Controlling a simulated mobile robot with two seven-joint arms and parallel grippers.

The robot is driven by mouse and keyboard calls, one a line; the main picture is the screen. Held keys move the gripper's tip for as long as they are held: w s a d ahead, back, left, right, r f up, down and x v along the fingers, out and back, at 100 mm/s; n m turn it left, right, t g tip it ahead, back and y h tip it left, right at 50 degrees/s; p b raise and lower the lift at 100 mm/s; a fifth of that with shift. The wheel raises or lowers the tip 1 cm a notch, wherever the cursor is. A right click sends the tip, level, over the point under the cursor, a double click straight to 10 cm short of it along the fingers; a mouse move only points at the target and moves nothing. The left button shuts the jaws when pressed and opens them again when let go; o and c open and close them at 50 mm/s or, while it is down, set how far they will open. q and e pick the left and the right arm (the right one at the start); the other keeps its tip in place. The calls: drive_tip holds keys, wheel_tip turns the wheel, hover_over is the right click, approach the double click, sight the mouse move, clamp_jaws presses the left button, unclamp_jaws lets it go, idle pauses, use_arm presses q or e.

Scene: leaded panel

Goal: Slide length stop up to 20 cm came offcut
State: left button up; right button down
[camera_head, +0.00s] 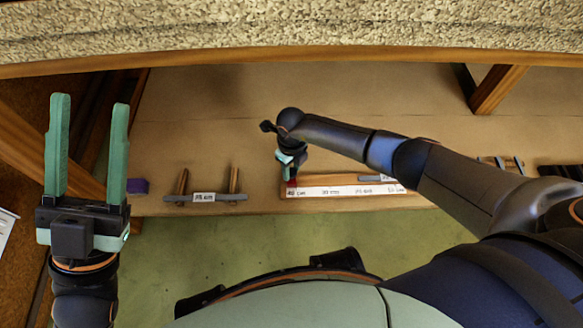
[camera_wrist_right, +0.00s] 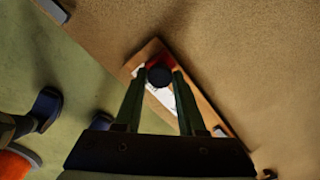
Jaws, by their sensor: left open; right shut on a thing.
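The measuring board (camera_head: 340,191) is a wooden strip with a white marked scale along the front shelf edge. It also shows in the right wrist view (camera_wrist_right: 207,112). The length stop (camera_head: 292,183) shows as a small red piece at the board's left end. In the right wrist view its round black knob (camera_wrist_right: 160,75) sits between my right gripper's fingers (camera_wrist_right: 160,80). My right gripper (camera_head: 289,165) is shut on this knob. A grey strip (camera_head: 376,178), which looks like the came offcut, lies on the board to the right of the stop. My left gripper (camera_head: 88,150) is open and empty.
A grey bar (camera_head: 178,198) with a label and two wooden pegs stands left of the board. A purple block (camera_head: 137,187) lies further left. Dark items (camera_head: 560,171) sit at the far right. A textured slab edge (camera_head: 300,30) crosses the top. The brown surface behind the board is mostly clear.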

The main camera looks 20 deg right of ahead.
drive_tip(key=shift+d, duration=0.1)
drive_tip(key=shift+s+d+r+p, duration=0.1)
drive_tip(key=shift+d+p, duration=0.2)
drive_tip(key=shift+d, duration=0.05)
drive_tip(key=d+p, duration=0.1)
drive_tip(key=d, duration=0.1)
drive_tip(key=s+d+p, duration=0.1)
drive_tip(key=d, duration=0.2)
drive_tip(key=s+d+p, duration=0.1)
drive_tip(key=d, duration=0.1)
drive_tip(key=shift+d+r, duration=0.1)
drive_tip(key=shift+d, duration=0.05)
drive_tip(key=s+d, duration=0.1)
drive_tip(key=d, duration=0.2)
drive_tip(key=s+d+p, duration=0.1)
drive_tip(key=d, duration=0.2)
drive_tip(key=s+d, duration=0.1)
drive_tip(key=d, duration=0.3)
drive_tip(key=shift+d+f+p, duration=0.1)
drive_tip(key=shift+f+p, duration=0.1)
drive_tip(key=shift+p, duration=0.1)
drive_tip(key=shift+s+d, duration=0.2)
drive_tip(key=shift+d, duration=0.4)
drive_tip(key=c, duration=0.5)
unclamp_jaws()
drive_tip(key=shift+r, duration=0.1)
